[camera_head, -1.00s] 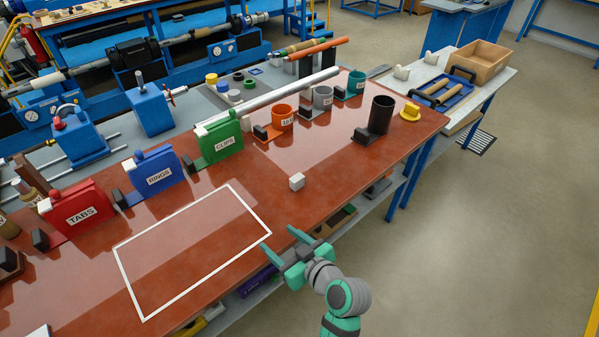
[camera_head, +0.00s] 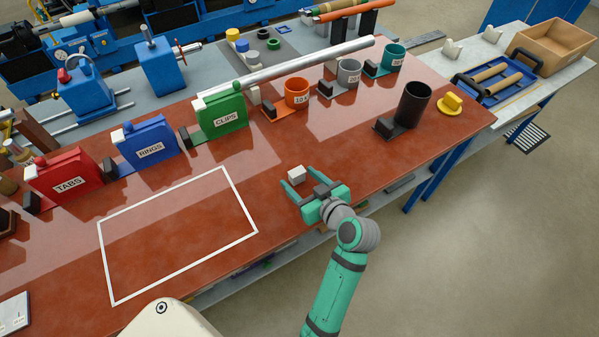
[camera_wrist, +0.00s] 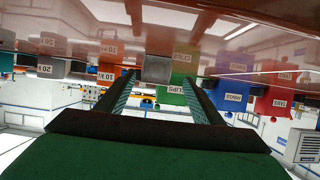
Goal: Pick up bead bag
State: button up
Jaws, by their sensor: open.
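A small pale block (camera_head: 296,175) stands on the red-brown tabletop (camera_head: 330,150); it is the only loose small item near my gripper and may be the bead bag, though I cannot tell for sure. My gripper (camera_head: 301,183) is open and empty, low over the table's front part, with its fingers pointing at the block. In the wrist view, which looks upside down, the grey block (camera_wrist: 158,69) shows between the two fingertips (camera_wrist: 159,77). I cannot tell whether the fingers reach around it or stop just short.
Behind the block stand a green CLIPS holder (camera_head: 222,117), an orange cup (camera_head: 297,92) and a long silver bar (camera_head: 310,63). A black cup (camera_head: 411,105) and a yellow piece (camera_head: 450,104) stand to the right. The white-outlined area (camera_head: 175,235) at left is empty.

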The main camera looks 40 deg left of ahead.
aim_at(294, 170)
jog(key=shift+w+a+f, duration=0.15)
jog(key=shift+a+f, duration=0.1)
jog(key=shift+a, duration=0.45)
jog(key=shift+w+r+x, duration=0.1)
jog(key=shift+w+x, duration=0.05)
jog(key=shift+x, duration=0.7)
jog(key=shift+w+r+x, duration=0.1)
jog(key=shift+w+x, duration=0.1)
jog(key=shift+x, duration=0.7)
jog(key=shift+w+r+x, duration=0.1)
jog(key=shift+w+x, duration=0.05)
jog(key=shift+x, duration=0.7)
jog(key=c, duration=1.1)
